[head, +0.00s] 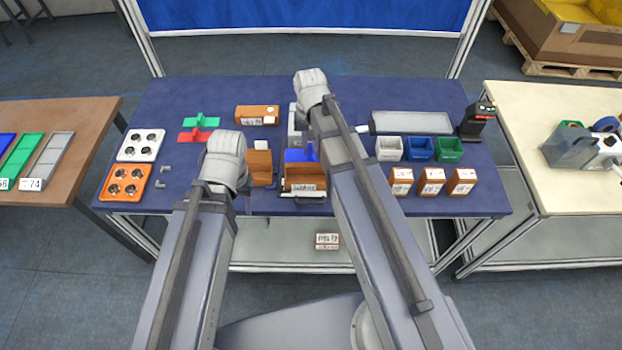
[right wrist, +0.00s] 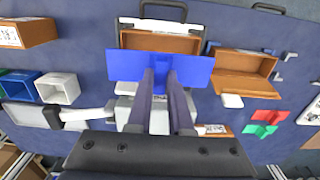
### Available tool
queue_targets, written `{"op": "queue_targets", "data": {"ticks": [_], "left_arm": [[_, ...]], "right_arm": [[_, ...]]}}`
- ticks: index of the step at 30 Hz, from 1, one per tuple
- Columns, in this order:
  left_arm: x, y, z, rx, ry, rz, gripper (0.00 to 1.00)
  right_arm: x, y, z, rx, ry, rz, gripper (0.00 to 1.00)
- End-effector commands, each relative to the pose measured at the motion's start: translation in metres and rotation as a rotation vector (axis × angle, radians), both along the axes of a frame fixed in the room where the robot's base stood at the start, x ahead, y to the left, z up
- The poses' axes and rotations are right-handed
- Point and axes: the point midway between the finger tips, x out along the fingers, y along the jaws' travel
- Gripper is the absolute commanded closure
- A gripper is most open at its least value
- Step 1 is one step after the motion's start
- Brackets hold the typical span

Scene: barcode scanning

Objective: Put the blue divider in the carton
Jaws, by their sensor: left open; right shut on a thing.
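The blue divider (right wrist: 130,66) is held level between the fingertips of my right gripper (right wrist: 161,74), which is shut on it. The open brown carton (right wrist: 160,42) lies just beyond the divider in the right wrist view, partly covered by it. In the head view the divider (head: 298,155) shows just behind the carton (head: 304,179), which has a white label on its front; my right arm hides the right gripper's fingers. My left gripper (head: 225,152) is open, left of the carton, its fingers mostly hidden by its own wrist.
Another open brown box (head: 261,166) stands left of the carton. Red (head: 194,136) and green (head: 201,121) dividers lie at the left. White, blue and green bins (head: 448,149) and small boxes (head: 431,181) stand at the right. A closed brown box (head: 257,115) lies behind.

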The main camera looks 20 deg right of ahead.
Motion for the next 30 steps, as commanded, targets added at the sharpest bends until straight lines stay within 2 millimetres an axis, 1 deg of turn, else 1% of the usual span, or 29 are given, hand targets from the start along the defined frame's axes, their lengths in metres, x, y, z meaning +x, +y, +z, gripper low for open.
{"op": "queue_targets", "data": {"ticks": [5,12,15,19,22,30], "left_arm": [[0.0,0.0,-0.022,0.001,0.0,-0.004,0.5],[0.0,0.0,-0.058,0.002,0.0,-0.009,0.5],[0.0,0.0,-0.063,0.002,0.0,-0.008,0.5],[0.0,0.0,-0.061,0.002,0.0,-0.008,0.5],[0.0,0.0,-0.065,0.002,0.0,-0.008,0.5],[0.0,0.0,-0.097,0.002,0.0,-0.006,0.5]], "right_arm": [[0.0,0.0,-0.022,0.0,0.0,0.0,1.0],[0.0,0.0,-0.058,0.0,0.0,0.0,1.0],[0.0,0.0,-0.063,0.0,0.0,0.0,1.0],[0.0,0.0,-0.061,0.0,0.0,0.0,1.0],[0.0,-0.001,-0.065,0.0,0.0,0.0,1.0],[0.0,0.0,-0.097,0.0,0.0,0.0,1.0]]}}
